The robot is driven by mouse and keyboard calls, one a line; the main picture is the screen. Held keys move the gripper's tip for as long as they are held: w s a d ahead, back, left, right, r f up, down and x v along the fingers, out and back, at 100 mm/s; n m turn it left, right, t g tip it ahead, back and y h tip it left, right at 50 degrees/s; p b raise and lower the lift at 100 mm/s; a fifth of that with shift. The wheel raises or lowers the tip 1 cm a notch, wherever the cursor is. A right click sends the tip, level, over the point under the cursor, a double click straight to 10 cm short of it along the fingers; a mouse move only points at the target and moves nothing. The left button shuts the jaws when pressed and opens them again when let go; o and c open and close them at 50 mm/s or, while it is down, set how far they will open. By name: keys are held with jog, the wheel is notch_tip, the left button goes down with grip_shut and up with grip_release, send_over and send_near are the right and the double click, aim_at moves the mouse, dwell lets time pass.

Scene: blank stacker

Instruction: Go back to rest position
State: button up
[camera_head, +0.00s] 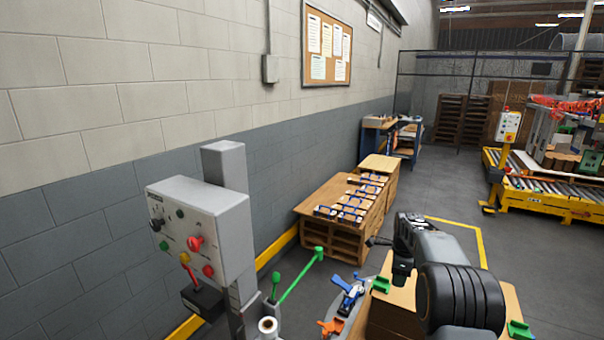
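My arm (455,290) reaches in from the lower right, dark and folded close to the camera. Its end, with my gripper (388,252), points left and down above a brown box-like surface (395,310). The fingers are small and dark, so I cannot tell whether they are open or shut. I see nothing clearly held. The arm's thick black joint hides part of the floor and the brown surface.
A grey control box (205,230) with buttons stands on a post at left. A green lever (300,275) and a blue clamp-like part (348,292) are low in the middle. A yellow roller conveyor (550,195) stands at right. Grey floor (440,185) lies between.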

jog(key=s+a+r+n+t, duration=0.1)
jog(key=s+a+r+n, duration=0.1)
jog(key=s+a+n, duration=0.2)
jog(key=s+a+r+n+t, duration=0.1)
jog(key=s+a+n, duration=0.3)
jog(key=s+n, duration=0.7)
jog(key=s+a+r+n+t, duration=0.1)
jog(key=s+a+r+n, duration=0.3)
jog(key=s, duration=1.1)
jog(key=n, duration=0.3)
jog(key=shift+s+a+t, duration=0.25)
jog(key=shift+t, duration=0.05)
jog(key=shift+d, duration=0.1)
